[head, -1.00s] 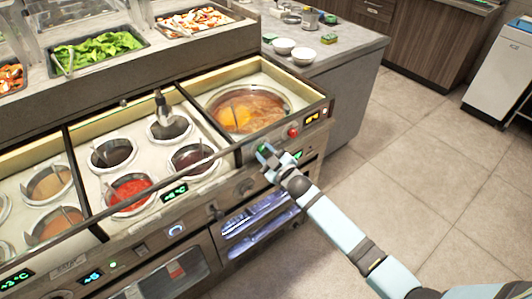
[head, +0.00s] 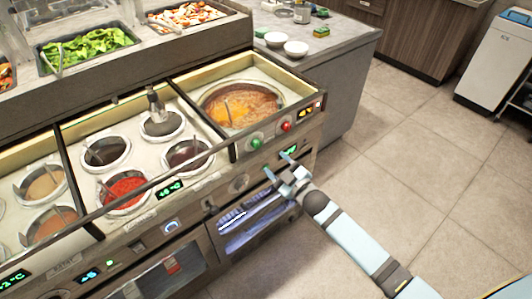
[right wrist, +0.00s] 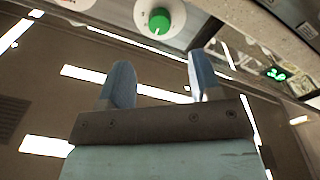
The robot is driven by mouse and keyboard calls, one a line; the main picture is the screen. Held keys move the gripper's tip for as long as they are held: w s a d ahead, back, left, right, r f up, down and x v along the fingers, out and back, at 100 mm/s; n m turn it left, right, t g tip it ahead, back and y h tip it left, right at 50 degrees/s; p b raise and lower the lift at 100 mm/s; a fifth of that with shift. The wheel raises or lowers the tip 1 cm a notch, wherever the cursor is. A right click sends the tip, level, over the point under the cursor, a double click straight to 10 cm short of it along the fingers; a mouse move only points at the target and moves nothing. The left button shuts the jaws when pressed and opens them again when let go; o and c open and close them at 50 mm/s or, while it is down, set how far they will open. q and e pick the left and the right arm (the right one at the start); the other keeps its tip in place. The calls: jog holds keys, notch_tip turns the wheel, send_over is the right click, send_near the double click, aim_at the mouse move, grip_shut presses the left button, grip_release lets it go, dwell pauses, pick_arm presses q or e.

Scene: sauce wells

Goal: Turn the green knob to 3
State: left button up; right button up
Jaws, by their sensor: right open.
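The green knob (head: 256,143) is on the front panel below the large soup well, at the left of a red knob. In the right wrist view the green knob (right wrist: 159,20) sits on a white round plate at the top, with a short white mark on its lower part. My right gripper (head: 277,163) is open and empty, below and a little right of the green knob, apart from it. Its two blue fingers (right wrist: 160,65) point up towards the panel in the right wrist view. My left gripper is not in view.
The red knob (head: 286,126) and an amber display (head: 306,112) are on the same panel. A green display (head: 290,150) is close to the gripper; its digits are hard to read. A grey knob (head: 239,183) is lower left.

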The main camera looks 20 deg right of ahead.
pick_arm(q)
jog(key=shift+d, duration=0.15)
pick_arm(e)
jog(key=v, duration=0.5)
jog(key=shift+s+d, duration=0.1)
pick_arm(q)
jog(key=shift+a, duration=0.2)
pick_arm(e)
jog(key=s+a+f+m+g+h, duration=0.1)
jog(key=s+a+f+m+g, duration=0.25)
jog(key=s, duration=0.75)
jog(key=s+a+f+m+g+h, duration=0.2)
jog(key=s+f+m+g, duration=0.25)
jog(key=s, duration=0.65)
pick_arm(q)
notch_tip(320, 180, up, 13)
jog(key=p, duration=1.5)
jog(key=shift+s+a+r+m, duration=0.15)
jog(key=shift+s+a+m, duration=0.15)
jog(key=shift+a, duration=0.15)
pick_arm(e)
notch_tip(320, 180, up, 13)
jog(key=d+t, duration=0.1)
jog(key=shift+w+d, duration=0.2)
jog(key=shift+r, duration=0.15)
